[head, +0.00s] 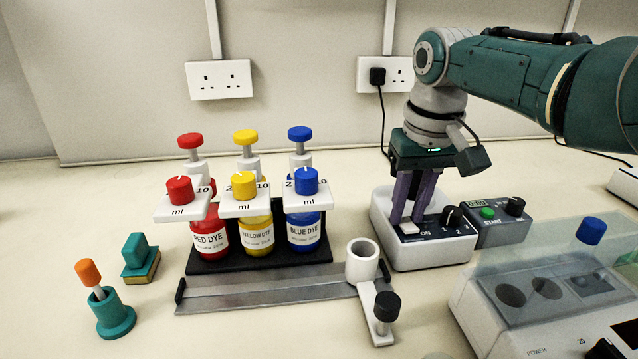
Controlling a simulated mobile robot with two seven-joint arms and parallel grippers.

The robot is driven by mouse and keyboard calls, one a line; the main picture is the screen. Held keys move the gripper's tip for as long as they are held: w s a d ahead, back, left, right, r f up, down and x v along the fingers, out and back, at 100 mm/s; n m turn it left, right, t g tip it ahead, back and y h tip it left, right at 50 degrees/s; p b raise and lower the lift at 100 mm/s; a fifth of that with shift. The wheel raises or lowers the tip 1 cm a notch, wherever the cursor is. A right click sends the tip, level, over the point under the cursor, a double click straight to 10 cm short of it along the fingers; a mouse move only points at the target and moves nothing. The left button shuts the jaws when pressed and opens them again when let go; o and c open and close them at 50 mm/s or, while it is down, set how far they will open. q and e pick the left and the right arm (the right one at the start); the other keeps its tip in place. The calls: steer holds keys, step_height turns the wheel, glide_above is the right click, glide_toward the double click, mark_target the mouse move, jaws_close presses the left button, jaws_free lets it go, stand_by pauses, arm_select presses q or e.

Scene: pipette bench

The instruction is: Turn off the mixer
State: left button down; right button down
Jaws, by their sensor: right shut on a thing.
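The mixer (420,254) is a pale box with a dark top panel, right of centre below the wall sockets. Its panel bears a white rocker switch (409,228) beside the word ON and a black knob (451,216) by the marks 1, 2, 3. My right gripper (408,219) points down at the panel, its purple fingers shut at the switch; their tips partly hide the contact. I cannot tell which way the rocker is tipped. My left gripper is out of view.
A timer box (488,235) with a green START button adjoins the mixer on the right. A clear-lidded device (520,335) stands front right. A black rack (255,262) with dye bottles and a metal rail (255,292) with a white cup holder (362,260) stand left.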

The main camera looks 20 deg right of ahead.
mark_target(411, 227)
steer(key=c, duration=0.7)
jaws_free()
steer(key=shift+r+p, duration=0.4)
steer(key=shift+r, duration=0.15)
steer(key=r, duration=0.3)
steer(key=s+r+p, duration=0.1)
steer(key=r, duration=0.2)
steer(key=r+p, duration=0.1)
steer(key=r, duration=0.1)
steer(key=shift+s+a+r, duration=0.15)
steer(key=shift+s+r, duration=0.05)
steer(key=shift+r, duration=0.2)
